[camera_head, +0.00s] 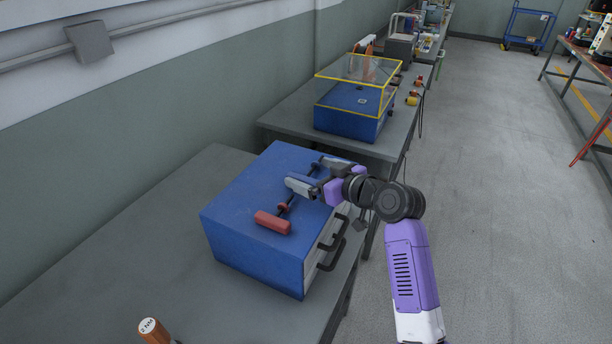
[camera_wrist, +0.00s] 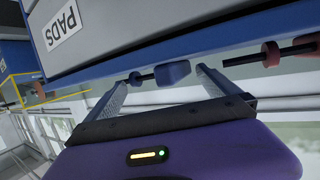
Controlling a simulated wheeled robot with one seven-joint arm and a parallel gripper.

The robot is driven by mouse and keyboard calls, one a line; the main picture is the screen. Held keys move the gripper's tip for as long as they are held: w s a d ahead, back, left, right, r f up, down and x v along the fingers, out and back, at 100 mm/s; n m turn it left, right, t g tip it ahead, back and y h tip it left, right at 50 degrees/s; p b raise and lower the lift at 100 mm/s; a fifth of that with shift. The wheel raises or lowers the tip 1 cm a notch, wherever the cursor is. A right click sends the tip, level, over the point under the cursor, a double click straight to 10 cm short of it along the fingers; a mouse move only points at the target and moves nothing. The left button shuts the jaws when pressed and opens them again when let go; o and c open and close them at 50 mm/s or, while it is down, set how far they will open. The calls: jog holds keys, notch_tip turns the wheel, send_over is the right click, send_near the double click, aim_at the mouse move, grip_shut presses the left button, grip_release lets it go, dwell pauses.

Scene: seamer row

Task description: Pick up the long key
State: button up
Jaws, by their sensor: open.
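A tool with a red T-shaped handle (camera_head: 272,222), a dark shaft and a red collar lies on the blue cabinet (camera_head: 245,195). A blue handle (camera_head: 304,178) with a dark shaft lies farther back, in line with it. I cannot tell which is the long key. My gripper (camera_head: 318,175) is over the cabinet top. In the wrist view, my open gripper (camera_wrist: 162,78) has the blue handle (camera_wrist: 172,73) between its finger lines, and nothing looks gripped. The red-collared shaft (camera_wrist: 270,54) is outside the right finger.
A wooden handle (camera_head: 152,328) stands at the near edge. Behind is a blue box with a clear yellow-edged cover (camera_head: 357,85). The floor (camera_head: 490,180) on the right is clear.

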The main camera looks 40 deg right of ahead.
jog(key=shift+c, duration=0.2)
jog(key=c, duration=1.2)
